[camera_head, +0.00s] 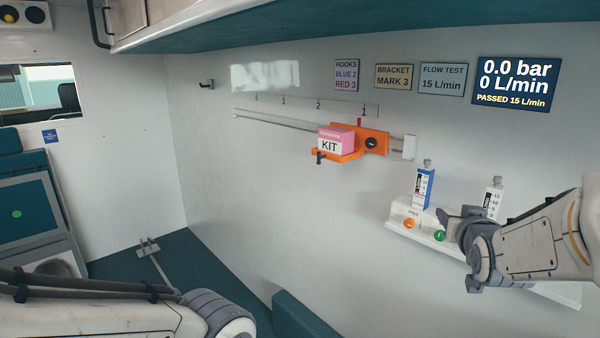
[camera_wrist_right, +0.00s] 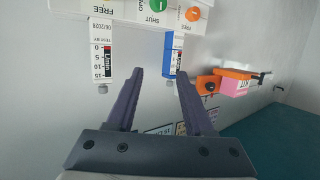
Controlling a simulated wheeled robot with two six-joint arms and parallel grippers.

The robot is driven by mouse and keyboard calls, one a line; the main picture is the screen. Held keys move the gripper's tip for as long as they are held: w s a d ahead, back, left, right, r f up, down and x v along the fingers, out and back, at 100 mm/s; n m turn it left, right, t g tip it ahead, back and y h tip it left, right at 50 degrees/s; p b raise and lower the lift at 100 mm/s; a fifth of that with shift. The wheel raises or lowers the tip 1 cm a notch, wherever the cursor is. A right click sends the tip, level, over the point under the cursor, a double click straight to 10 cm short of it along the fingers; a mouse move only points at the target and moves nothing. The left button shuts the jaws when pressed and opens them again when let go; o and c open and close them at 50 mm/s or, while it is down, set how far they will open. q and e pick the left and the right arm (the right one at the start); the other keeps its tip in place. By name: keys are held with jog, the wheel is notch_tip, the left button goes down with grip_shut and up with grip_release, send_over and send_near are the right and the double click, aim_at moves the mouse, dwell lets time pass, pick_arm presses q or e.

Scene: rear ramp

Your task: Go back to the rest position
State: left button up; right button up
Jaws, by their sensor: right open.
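My right gripper (camera_head: 463,222) is at the right of the head view, in front of the white outlet panel. In the right wrist view its two fingers (camera_wrist_right: 160,82) are spread apart with nothing between them. My left arm shows at the lower left of the head view, but its gripper fingers cannot be made out. A blue flowmeter (camera_head: 422,188) and a white flowmeter (camera_head: 493,200) stand upright on the outlet panel (camera_head: 398,216). They also show in the right wrist view, the blue one (camera_wrist_right: 172,52) and the white one (camera_wrist_right: 102,62), apart from the fingers.
A pink kit box (camera_head: 336,142) sits on an orange bracket (camera_head: 373,142) on the wall rail (camera_head: 270,119). A display (camera_head: 516,84) reads 0.0 bar, 0 L/min, passed 15 L/min. An overhead cabinet (camera_head: 250,22) runs along the top. A teal bench (camera_head: 300,316) is below.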

jog(key=s+a+f+n+g+y, duration=0.2)
jog(key=s+a+f, duration=0.15)
jog(key=a, duration=0.45)
jog(key=s+a+f+n+g+y, duration=0.2)
jog(key=s+a+f+g, duration=0.15)
jog(key=a, duration=0.35)
jog(key=s+a+f+n+g+y, duration=0.15)
jog(key=a+f, duration=0.25)
jog(key=a, duration=0.4)
jog(key=s+a+f+n+g, duration=0.1)
jog(key=s+a+n+g, duration=0.1)
jog(key=s, duration=0.8)
jog(key=s+a+f+n+g+p, duration=0.1)
jog(key=s+a+f+n+g, duration=0.1)
jog(key=s, duration=0.8)
jog(key=a+n+g, duration=0.1)
jog(key=a+g, duration=0.1)
jog(key=g, duration=0.1)
jog(key=shift+s+a+f, duration=0.2)
jog(key=shift+s+f, duration=0.1)
jog(key=shift+s, duration=0.1)
jog(key=shift+n, duration=0.25)
